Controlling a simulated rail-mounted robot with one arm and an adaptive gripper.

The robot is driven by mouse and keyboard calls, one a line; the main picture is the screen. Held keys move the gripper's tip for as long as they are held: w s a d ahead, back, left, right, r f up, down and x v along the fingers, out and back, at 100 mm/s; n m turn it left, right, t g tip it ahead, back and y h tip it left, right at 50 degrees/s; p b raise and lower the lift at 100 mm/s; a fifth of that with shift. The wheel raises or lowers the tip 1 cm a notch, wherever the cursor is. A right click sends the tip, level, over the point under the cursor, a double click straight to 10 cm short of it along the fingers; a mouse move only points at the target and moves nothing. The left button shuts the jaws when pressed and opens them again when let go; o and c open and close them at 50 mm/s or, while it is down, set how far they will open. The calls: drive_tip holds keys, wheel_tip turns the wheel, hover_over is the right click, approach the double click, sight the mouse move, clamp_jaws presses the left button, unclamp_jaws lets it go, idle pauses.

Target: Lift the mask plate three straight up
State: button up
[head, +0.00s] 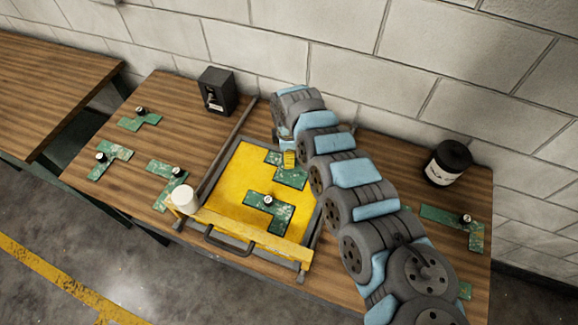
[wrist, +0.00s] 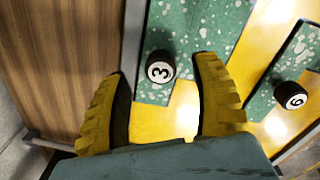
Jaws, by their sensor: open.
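Mask plate three is a speckled green plate; in the wrist view its black knob (wrist: 160,68) shows a white top marked 3. In the head view the plate (head: 292,175) lies on the yellow bed, towards the back, partly hidden by my arm. My gripper (wrist: 162,64) is open, with one yellow finger on each side of the knob in the wrist view. Whether the fingers are level with the knob or above it I cannot tell. In the head view a yellow finger (head: 289,158) shows over the plate.
A second green plate (head: 262,211) lies on the bed in front; its knob (wrist: 290,96) reads like 6. Several green plates, a black box (head: 217,91) and a dark jar (head: 449,163) stand around.

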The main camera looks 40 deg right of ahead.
wheel_tip(320, 180, down, 2)
drive_tip(key=shift+s+f, duration=0.15)
drive_tip(key=shift+d+f, duration=0.1)
drive_tip(key=shift+f, duration=0.55)
drive_tip(key=shift+c, duration=0.3)
clamp_jaws()
